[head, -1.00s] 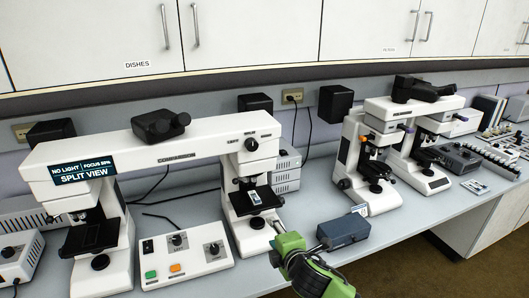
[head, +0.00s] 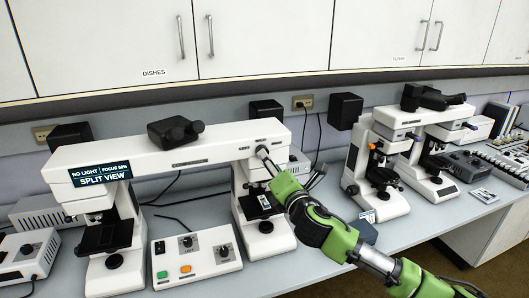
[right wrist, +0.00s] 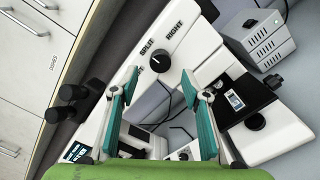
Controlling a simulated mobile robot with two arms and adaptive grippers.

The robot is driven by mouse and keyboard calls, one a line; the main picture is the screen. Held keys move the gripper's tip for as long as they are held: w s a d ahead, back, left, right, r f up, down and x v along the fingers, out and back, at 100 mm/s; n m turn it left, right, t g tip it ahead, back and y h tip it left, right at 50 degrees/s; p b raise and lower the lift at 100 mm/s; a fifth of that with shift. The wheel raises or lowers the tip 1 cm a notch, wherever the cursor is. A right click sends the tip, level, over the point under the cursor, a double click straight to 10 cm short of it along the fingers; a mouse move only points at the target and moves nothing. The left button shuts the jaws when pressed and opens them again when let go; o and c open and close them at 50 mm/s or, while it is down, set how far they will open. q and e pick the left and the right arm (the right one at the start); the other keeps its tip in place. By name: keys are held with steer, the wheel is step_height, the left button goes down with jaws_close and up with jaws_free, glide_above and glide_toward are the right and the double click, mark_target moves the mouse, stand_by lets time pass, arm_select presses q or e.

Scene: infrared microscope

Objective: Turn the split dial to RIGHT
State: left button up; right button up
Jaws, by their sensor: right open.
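The split dial (right wrist: 160,62) is a round black knob on the white bridge of the large double microscope (head: 165,155), with SPLIT and RIGHT labels printed beside it. Its pointer is too small to read surely. The display (head: 100,176) on the microscope's left end reads SPLIT VIEW. My left gripper is not in view.
A control box (head: 195,258) with knobs and coloured buttons stands in front of the microscope. A slide (right wrist: 235,101) lies on the right stage. A second microscope (head: 377,205) stands to the right. Cabinets hang above the bench.

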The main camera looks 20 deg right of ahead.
steer(key=w+p, duration=0.1)
steer(key=w, duration=0.5)
steer(key=c, duration=1.1)
